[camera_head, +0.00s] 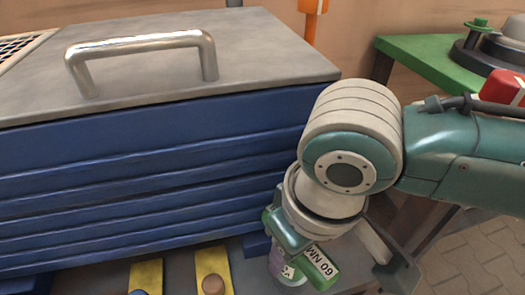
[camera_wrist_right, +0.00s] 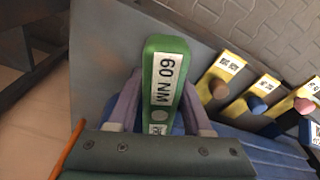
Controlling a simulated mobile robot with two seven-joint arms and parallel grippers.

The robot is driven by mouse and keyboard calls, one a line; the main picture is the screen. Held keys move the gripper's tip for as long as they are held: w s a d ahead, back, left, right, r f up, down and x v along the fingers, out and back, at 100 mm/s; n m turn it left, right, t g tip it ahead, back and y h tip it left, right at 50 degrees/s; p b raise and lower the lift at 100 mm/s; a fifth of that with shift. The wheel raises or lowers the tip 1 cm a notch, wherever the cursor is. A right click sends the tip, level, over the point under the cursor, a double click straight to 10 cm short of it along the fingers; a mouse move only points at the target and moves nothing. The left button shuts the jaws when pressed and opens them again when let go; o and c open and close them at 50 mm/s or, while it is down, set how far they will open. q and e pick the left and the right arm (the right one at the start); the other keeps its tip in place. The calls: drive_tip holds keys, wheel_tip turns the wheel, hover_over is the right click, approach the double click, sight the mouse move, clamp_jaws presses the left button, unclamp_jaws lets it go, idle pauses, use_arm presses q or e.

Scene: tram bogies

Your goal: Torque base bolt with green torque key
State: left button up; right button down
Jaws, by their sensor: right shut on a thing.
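The green torque key (camera_wrist_right: 172,68) has a white label reading 60 NM and stands between the two fingers of my right gripper (camera_wrist_right: 160,95) in the right wrist view. The gripper is shut on it. In the head view the key (camera_head: 321,268) shows at the bottom centre, with my right gripper (camera_head: 288,262) pointing down beside the front of the blue drawer cabinet (camera_head: 150,165). The key's far end is hidden. I cannot make out a base bolt in either view. My left gripper is not in view.
Yellow labelled holders with coloured round knobs, one brown (camera_wrist_right: 219,88) and one blue (camera_wrist_right: 257,104), line the grey surface (camera_head: 245,270) below the cabinet. A metal handle (camera_head: 140,42) sits on the cabinet top. A green table (camera_head: 430,52) stands at the back right. Paved floor shows at the lower right.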

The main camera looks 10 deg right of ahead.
drive_tip(key=shift+r, duration=0.1)
drive_tip(key=shift+m+p, duration=0.4)
drive_tip(key=shift+p, duration=0.2)
drive_tip(key=shift+m+p, duration=0.35)
drive_tip(key=shift+m, duration=0.05)
drive_tip(key=shift+m+p, duration=0.8)
drive_tip(key=shift+m+h, duration=0.3)
drive_tip(key=shift+m, duration=0.1)
